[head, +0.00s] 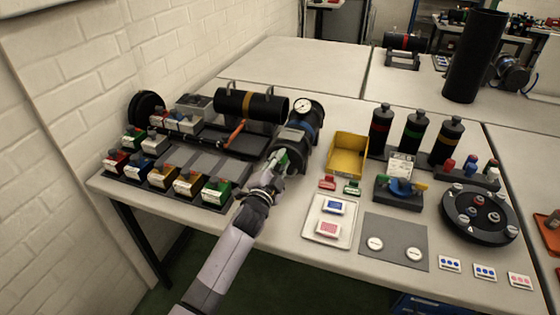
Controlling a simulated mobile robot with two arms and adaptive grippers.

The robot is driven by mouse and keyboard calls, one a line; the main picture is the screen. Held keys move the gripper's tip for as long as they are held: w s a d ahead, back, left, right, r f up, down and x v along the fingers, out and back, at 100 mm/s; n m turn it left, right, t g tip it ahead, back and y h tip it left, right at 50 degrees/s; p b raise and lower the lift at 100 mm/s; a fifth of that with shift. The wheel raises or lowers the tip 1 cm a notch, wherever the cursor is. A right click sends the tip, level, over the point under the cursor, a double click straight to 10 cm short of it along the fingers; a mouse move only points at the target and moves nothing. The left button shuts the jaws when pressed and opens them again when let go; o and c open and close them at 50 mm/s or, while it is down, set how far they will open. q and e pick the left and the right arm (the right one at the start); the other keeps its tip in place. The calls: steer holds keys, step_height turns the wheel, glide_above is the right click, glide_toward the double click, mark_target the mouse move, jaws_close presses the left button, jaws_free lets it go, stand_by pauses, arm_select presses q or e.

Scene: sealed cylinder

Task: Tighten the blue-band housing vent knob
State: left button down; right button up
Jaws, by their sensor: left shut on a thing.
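The blue-band housing (310,127) is a dark cylinder lying on the table, with a blue ring around it and a round white gauge (303,106) above its far end. My left gripper (277,163) reaches in from the bottom and is at the near end of this housing. Its jaws are shut on a small part there, which looks like the vent knob. The fingers hide most of it, and only a greenish patch shows between them. I cannot tell how far the knob is turned. My right gripper is not in view.
A yellow bin (347,153) stands just right of the housing. Several coloured blocks line the left rack. Banded bottles (413,132) and a round black carousel (480,212) stand right.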

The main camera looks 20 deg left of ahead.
arm_select(q)
steer(key=n+p, duration=0.1)
steer(key=n, duration=0.3)
steer(key=shift+n, duration=0.3)
steer(key=shift+n+p, duration=0.4)
steer(key=shift+n, duration=1.1)
steer(key=shift+f, duration=0.1)
steer(key=c, duration=1.4)
jaws_free()
steer(key=shift+s, duration=0.15)
steer(key=s, duration=1.1)
steer(key=shift+s+a, duration=0.15)
steer(key=shift+s, duration=0.25)
